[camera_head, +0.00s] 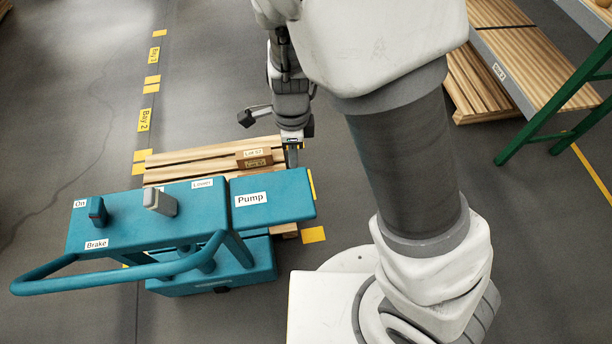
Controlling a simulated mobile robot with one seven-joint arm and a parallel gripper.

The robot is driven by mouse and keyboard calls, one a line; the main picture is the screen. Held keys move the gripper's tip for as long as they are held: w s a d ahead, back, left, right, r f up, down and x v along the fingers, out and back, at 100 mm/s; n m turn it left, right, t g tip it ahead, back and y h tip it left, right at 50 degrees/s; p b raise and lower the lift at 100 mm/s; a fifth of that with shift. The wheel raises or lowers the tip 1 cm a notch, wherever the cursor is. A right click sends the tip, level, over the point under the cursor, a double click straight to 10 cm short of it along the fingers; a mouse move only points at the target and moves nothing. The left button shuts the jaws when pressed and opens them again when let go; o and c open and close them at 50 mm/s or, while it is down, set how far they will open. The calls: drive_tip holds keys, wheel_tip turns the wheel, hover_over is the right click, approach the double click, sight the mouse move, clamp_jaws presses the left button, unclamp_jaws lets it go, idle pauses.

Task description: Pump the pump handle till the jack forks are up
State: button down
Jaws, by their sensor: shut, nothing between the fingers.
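The teal pallet jack (140,230) stands at the lower left, with a looped bar at its near left side. Its pump handle (290,203), a thick teal piece labelled "Pump", sticks out to the right of the console.
The console carries a grey lever (160,201) near the "Lower" label and a dark switch (97,211) near "On" and "Brake". Yellow bay markings (144,120) run along the left floor. A rack with a green frame (545,120) and wooden slats stands at the upper right.

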sight(292, 192)
drive_tip(key=shift+s+a+r+n, duration=0.2)
drive_tip(key=shift+a+r+n, duration=0.25)
drive_tip(key=shift+n, duration=0.35)
wheel_tip(292, 192, down, 14)
drive_tip(key=shift+b, duration=1.25)
